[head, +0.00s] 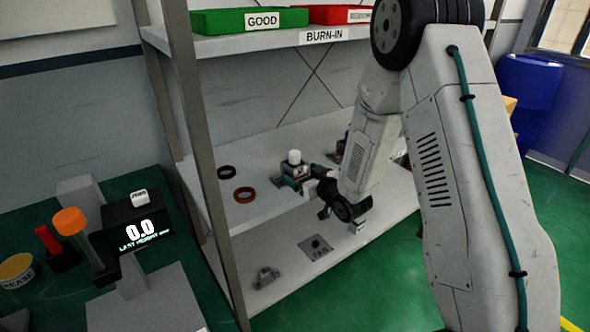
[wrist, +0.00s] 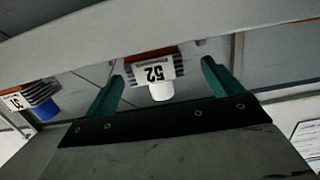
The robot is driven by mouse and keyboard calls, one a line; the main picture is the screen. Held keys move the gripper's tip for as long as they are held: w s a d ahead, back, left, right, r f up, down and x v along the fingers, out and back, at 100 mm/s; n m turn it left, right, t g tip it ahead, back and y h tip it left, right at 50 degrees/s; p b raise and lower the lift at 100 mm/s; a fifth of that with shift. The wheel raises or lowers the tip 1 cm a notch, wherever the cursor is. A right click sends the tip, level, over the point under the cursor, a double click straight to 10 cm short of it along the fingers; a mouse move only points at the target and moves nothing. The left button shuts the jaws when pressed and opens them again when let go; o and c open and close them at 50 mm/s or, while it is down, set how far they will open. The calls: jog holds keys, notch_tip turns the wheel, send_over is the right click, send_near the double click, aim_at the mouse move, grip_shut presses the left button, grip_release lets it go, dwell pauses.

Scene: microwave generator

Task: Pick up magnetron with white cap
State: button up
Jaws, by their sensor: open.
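The magnetron with the white cap (head: 294,157) stands upright on the middle shelf in the head view. In the wrist view the picture is upside down, and this magnetron (wrist: 152,68) shows a "52" label with its white cap pointing down the picture. My gripper (wrist: 162,72) is open, with its green fingers on either side of the magnetron in that view and no visible contact. In the head view my gripper (head: 301,185) is just in front of the magnetron and hides its lower part. A blue-capped magnetron (wrist: 38,98) labelled "31" is at the left of the wrist view.
A green GOOD bin (head: 225,21) and a red bin (head: 328,14) sit above. A shelf post (head: 200,140) stands left, beside a bench with a display (head: 138,232).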

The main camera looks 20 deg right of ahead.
aim_at(294, 166)
jog(key=x, duration=0.5)
jog(key=shift+w+d, duration=0.25)
jog(key=shift+w, duration=0.1)
grip_shut()
jog(key=shift+r, duration=0.1)
